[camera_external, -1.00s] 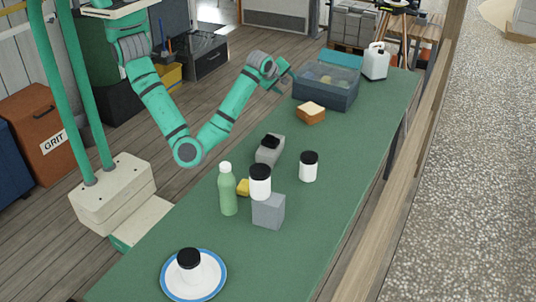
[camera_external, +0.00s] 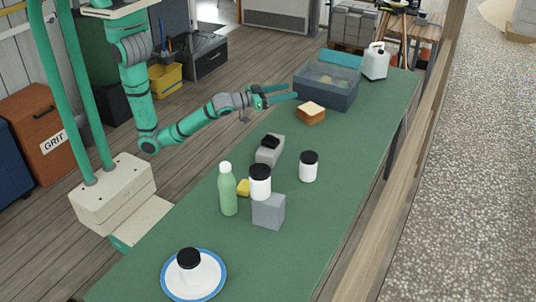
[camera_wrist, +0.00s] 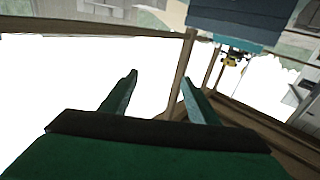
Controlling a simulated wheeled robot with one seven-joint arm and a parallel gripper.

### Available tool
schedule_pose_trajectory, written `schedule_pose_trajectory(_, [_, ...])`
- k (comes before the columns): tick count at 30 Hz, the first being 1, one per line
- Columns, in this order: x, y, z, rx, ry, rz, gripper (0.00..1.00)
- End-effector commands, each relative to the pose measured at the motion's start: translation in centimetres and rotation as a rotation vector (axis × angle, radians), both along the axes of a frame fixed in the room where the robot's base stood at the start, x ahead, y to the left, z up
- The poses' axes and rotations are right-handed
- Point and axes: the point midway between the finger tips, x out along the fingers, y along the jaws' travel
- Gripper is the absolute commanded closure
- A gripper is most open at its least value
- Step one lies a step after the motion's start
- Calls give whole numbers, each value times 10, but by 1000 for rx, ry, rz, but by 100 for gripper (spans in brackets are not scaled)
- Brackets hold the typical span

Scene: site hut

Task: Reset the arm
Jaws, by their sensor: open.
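My gripper (camera_external: 284,99) is open and empty. It is held out level at the left edge of the green table (camera_external: 340,165), pointing right towards the blue-grey bin (camera_external: 326,88). In the wrist view the two green fingers of my gripper (camera_wrist: 160,85) stand apart with nothing between them. My arm is bent low at the elbow, left of the table.
On the table are a bread slice (camera_external: 311,113), a grey block with a black top (camera_external: 269,149), white jars with black lids (camera_external: 308,167), a green bottle (camera_external: 227,190), a grey box (camera_external: 268,211), a plate (camera_external: 217,265) and a white jug (camera_external: 376,62).

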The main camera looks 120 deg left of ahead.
Motion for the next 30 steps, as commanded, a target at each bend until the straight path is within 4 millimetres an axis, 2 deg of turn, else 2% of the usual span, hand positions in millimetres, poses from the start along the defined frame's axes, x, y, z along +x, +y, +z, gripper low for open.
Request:
schedule_pose_trajectory(8, [-26, -66, -55, 160, 188, -251, 45])
schedule_pose_trajectory(17, [-72, -142, -106, 232, 299, -486, 45])
schedule_pose_trajectory(24, [-127, -211, -143, 187, 328, -669, 45])
schedule_pose_trajectory(30, [-185, -266, -159, 105, 320, -787, 45])
